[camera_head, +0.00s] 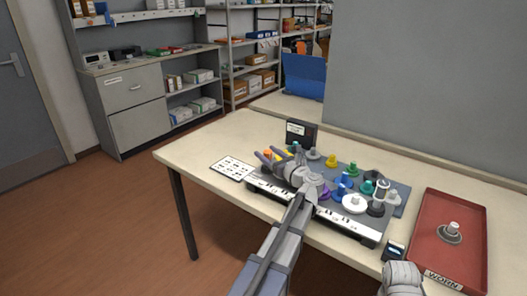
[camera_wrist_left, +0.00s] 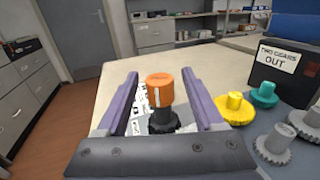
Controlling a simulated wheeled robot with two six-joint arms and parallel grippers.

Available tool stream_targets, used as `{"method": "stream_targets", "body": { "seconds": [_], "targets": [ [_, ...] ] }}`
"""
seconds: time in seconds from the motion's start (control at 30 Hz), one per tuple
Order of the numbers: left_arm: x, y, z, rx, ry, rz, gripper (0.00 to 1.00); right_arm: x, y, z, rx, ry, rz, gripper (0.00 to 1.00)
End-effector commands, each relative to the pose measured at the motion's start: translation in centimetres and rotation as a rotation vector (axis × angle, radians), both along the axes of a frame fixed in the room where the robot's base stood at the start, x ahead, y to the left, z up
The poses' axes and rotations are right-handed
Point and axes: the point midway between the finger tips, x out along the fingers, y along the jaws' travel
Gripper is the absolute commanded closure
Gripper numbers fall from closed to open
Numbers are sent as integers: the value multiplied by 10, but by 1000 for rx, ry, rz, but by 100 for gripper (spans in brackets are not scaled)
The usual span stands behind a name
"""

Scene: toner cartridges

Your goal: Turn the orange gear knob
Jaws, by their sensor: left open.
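The orange gear knob (camera_wrist_left: 160,88) stands upright on a dark toothed base in the left wrist view. In the head view only a bit of orange (camera_head: 267,154) shows by my fingers. My left gripper (camera_wrist_left: 160,74) is open, with one purple finger on each side of the knob and a visible gap to each. In the head view my left gripper (camera_head: 268,156) reaches over the back left of the grey gear board (camera_head: 346,167). A part of my right arm shows at the bottom right; its fingers are not seen.
Yellow (camera_wrist_left: 235,110), teal (camera_wrist_left: 264,95) and grey (camera_wrist_left: 273,145) gears stand to the right of the knob. A black sign reading "TWO GEARS OUT" (camera_wrist_left: 284,68) stands behind. A red tray (camera_head: 433,235) marked "WORN" holds a grey gear (camera_head: 451,233).

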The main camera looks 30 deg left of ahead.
Motion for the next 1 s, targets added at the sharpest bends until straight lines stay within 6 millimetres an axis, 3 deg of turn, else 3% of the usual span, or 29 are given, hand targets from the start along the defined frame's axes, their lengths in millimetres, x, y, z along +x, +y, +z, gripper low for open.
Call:
{"method": "stream_targets", "body": {
  "seconds": [0.13,0.33,0.77,1.0],
  "targets": [
    [-11,-24,0,0,0,-3,31,0,0,0,0,0,0,50],
    [-17,-42,0,0,0,-2,31,0,0,0,0,0,0,50],
    [-18,-44,1,0,0,-1,31,0,0,1,0,0,0,50],
    [-6,-48,21,2,1,-52,31,0,0,20,0,0,0,50]
  ]
}}
